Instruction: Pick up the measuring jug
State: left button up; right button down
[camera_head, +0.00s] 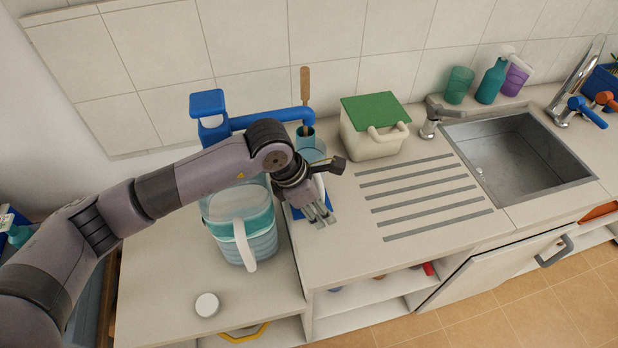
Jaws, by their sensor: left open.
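A large clear teal jug (262,245) with a pale handle stands upright on the counter, left of centre. My left gripper (322,216) is open and points down, just right of this jug and apart from it. Behind my gripper, a smaller clear light-blue vessel (311,155) and a white curved part (319,184) show above a blue base (297,213). My wrist hides most of these. I cannot tell which vessel is the measuring jug, or whether the white part lies between my fingers. My right gripper is not in view.
A blue pump-like fixture (208,104) with a pipe and a wooden-handled tool (305,95) stand behind. A cream box with a green lid (375,110) is to the right, near the grooved drainer and sink (520,160). A white round lid (207,304) lies at front left.

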pick_arm(q)
jog(key=shift+d+f, duration=0.1)
jog(key=shift+f, duration=0.05)
jog(key=shift+c, duration=0.5)
grip_shut()
dwell(0.4)
jog(key=shift+w, duration=0.15)
